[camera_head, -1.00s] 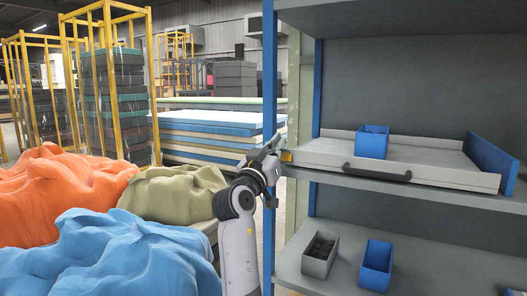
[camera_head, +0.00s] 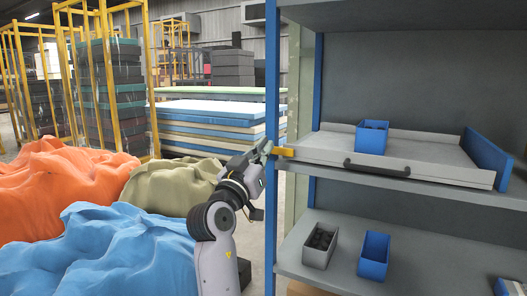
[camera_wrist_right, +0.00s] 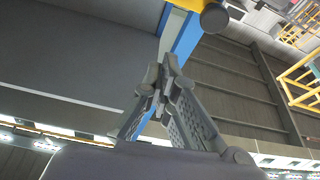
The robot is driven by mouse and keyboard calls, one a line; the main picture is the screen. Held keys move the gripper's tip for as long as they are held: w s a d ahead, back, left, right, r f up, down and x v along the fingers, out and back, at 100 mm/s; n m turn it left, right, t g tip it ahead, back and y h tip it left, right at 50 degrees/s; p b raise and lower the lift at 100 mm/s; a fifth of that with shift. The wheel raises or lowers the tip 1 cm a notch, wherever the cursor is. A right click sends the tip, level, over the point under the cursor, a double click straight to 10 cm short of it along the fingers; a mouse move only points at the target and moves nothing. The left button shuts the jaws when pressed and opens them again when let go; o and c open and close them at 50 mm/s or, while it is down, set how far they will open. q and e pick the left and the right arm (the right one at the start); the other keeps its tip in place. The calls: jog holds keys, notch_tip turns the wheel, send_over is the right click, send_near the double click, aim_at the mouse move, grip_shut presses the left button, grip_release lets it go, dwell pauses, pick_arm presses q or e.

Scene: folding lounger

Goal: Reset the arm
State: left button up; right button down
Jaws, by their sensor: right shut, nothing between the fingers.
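My right gripper (camera_head: 266,149) is at the end of my grey and white arm, close to the blue front post of the shelf rack in the head view. In the right wrist view its fingers (camera_wrist_right: 165,78) meet at the tips, with nothing between them. A small yellow part (camera_head: 284,151) sits at the post, just right of the fingertips. I cannot tell whether the fingers touch the post or the yellow part. My left gripper is not in view.
The rack holds a grey pull-out tray (camera_head: 400,158) with a black handle (camera_head: 376,170) and a blue bin (camera_head: 371,139). A grey bin (camera_head: 319,246) and another blue bin (camera_head: 374,257) stand on the lower shelf. Orange (camera_head: 60,195), blue (camera_head: 120,250) and olive (camera_head: 170,187) draped heaps lie left.

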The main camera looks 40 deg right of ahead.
jog(key=shift+s+a+f, duration=0.1)
jog(key=shift+a, duration=0.15)
dwell(0.4)
